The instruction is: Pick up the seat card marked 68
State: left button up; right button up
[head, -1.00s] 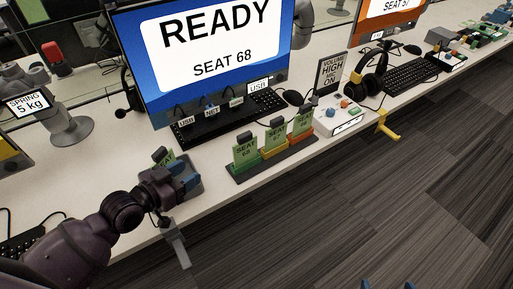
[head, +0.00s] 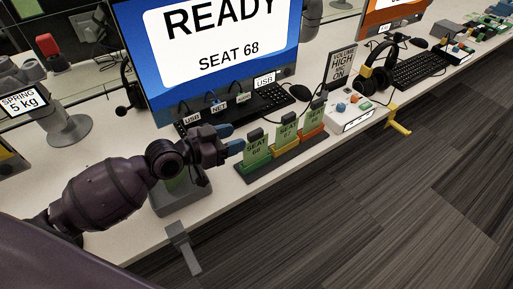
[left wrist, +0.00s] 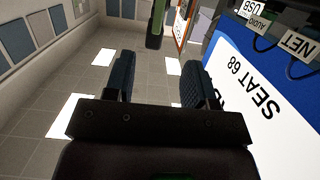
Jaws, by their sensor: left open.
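The green seat card marked 68 (head: 257,151) stands upright with a dark clip on top, leftmost in a row of three cards in a dark rack (head: 276,169). My left gripper (head: 234,139) is open, its blue fingers just left of this card and pointing at it. In the left wrist view the open fingers (left wrist: 158,80) have nothing between them. A green card (left wrist: 156,25) shows beyond the fingertips at the top; its marking cannot be read there. My right gripper is not in view.
Two more cards, 67 (head: 286,137) and one in orange (head: 314,122), stand close to its right. A monitor (head: 222,45) and keyboard stand behind. A grey stand (head: 175,200) sits under my left wrist. The desk's front edge is close to the rack.

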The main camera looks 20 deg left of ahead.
aim_at(248, 135)
pick_arm(q)
jog(key=shift+d+x, duration=0.25)
jog(key=shift+x, duration=3.2)
jog(key=shift+s, duration=0.25)
grip_shut()
